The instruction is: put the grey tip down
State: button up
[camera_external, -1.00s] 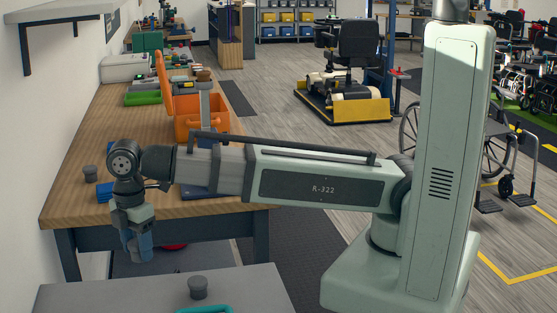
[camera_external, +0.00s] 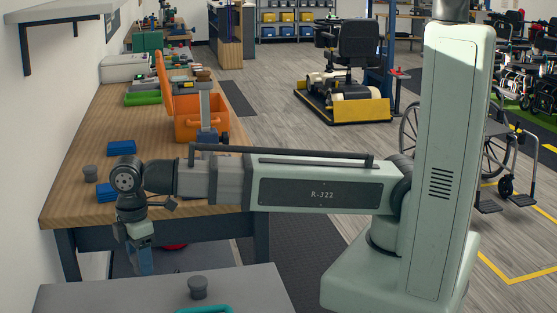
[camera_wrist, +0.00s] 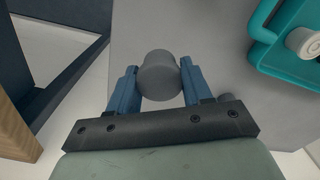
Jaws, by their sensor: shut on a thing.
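My gripper (camera_wrist: 157,90) has two blue fingers, shut on a grey tip (camera_wrist: 158,75), a rounded grey piece between them. In the wrist view the grey worktop (camera_wrist: 205,45) lies beyond and to the right of the tip. I cannot tell how high the tip is. A similar grey knob (camera_external: 197,287) stands on the worktop, and another (camera_external: 90,172) stands on the wooden bench.
A teal tray (camera_wrist: 262,57) with a white round piece (camera_wrist: 306,42) is at right on the worktop. The wooden bench (camera_external: 75,212) holds blue blocks (camera_external: 122,148) and an orange case (camera_external: 200,122). The worktop's left edge is near my gripper.

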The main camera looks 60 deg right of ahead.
aim_at(152, 290)
jog(key=shift+f, duration=3.35)
jog(key=shift+f, duration=0.1)
jog(key=o, duration=1)
jog(key=shift+r, duration=6.1)
